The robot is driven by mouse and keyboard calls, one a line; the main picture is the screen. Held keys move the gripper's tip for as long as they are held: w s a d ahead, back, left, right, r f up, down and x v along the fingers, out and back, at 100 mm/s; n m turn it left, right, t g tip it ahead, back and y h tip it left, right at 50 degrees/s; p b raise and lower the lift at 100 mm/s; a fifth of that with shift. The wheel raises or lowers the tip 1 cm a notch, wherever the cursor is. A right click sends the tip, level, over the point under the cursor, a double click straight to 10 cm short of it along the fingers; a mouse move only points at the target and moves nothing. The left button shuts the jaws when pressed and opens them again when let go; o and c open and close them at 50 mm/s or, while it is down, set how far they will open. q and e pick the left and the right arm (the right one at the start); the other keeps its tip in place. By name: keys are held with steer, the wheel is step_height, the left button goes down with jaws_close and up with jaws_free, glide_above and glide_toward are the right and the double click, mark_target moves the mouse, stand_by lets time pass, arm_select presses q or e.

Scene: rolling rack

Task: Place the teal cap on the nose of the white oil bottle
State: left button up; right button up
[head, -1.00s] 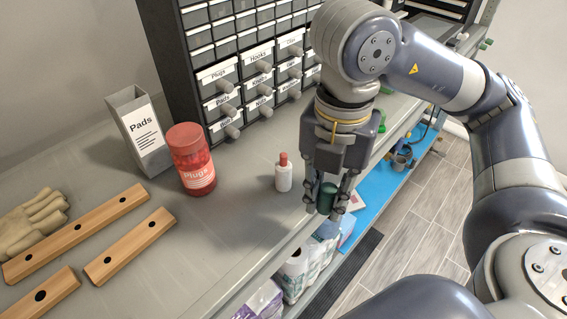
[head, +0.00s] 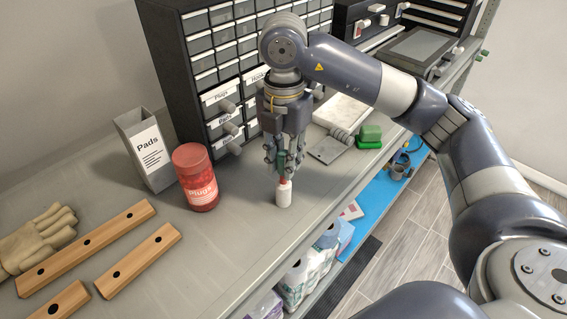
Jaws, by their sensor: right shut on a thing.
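The white oil bottle (head: 284,196) stands upright on the grey shelf top, with its red nose (head: 282,180) pointing up. My right gripper (head: 281,164) points down just above and behind the bottle. It is shut on the teal cap (head: 281,158), of which a dark green strip shows between the fingers. The cap is close to the red nose in the picture; I cannot tell whether they touch. My left gripper is not in view.
A red Plugs jar (head: 196,178) and a grey Pads box (head: 147,150) stand to the left. A drawer cabinet (head: 215,60) rises behind. Wooden bars (head: 88,246) and gloves (head: 38,236) lie at left.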

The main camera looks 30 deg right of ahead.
steer(key=shift+w+f, duration=0.1)
steer(key=shift+w, duration=0.1)
step_height(320, 180, down, 3)
steer(key=shift+p, duration=0.85)
steer(key=shift+f, duration=0.2)
steer(key=shift+f, duration=0.1)
steer(key=shift+f+b, duration=0.15)
steer(key=shift+b, duration=0.2)
steer(key=o, duration=0.7)
steer(key=shift+o, duration=0.2)
